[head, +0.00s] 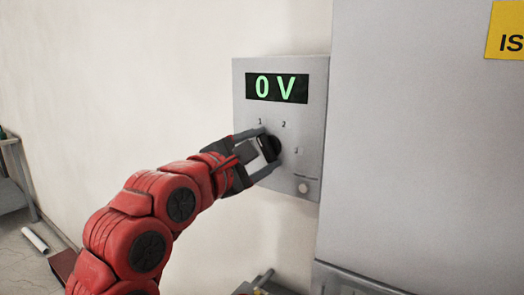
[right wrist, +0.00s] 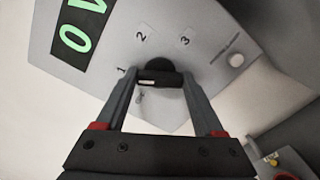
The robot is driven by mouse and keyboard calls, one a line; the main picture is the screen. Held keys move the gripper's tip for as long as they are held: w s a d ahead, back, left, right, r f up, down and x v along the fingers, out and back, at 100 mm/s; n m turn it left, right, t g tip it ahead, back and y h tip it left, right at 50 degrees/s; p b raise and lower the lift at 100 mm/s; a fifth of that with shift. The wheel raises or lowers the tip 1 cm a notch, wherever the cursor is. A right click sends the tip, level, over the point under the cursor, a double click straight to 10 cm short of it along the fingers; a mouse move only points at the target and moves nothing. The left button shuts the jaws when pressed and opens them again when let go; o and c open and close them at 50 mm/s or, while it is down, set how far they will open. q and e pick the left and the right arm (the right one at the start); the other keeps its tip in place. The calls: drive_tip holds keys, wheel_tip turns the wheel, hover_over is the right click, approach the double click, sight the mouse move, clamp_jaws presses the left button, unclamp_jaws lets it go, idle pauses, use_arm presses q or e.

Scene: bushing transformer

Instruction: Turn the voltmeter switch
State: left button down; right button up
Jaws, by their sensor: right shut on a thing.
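The voltmeter (head: 312,120) is a grey panel on the wall with a green "0 V" on a black display (head: 277,88). Its black round switch (head: 273,147) sits below the display, among the marks 1, 2 and 3. My right gripper (head: 266,150) is at the panel, shut on the switch knob. In the right wrist view, the two fingers (right wrist: 160,80) stand on either side of the knob's black grip (right wrist: 158,76). The fingers partly hide the switch in the head view. My left gripper is not in view.
A large grey cabinet (head: 415,150) with a yellow sign (head: 505,30) stands close to the right of the voltmeter. A small round white button (head: 303,188) is low on the panel. A shelf (head: 15,180) and a white tube (head: 35,240) are at the far left.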

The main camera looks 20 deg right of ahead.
drive_tip(key=shift+f, duration=0.1)
drive_tip(key=o, duration=1.4)
drive_tip(key=b+v, duration=0.3)
drive_tip(key=v, duration=1.4)
drive_tip(key=shift+s+a, duration=0.15)
drive_tip(key=shift+a, duration=0.05)
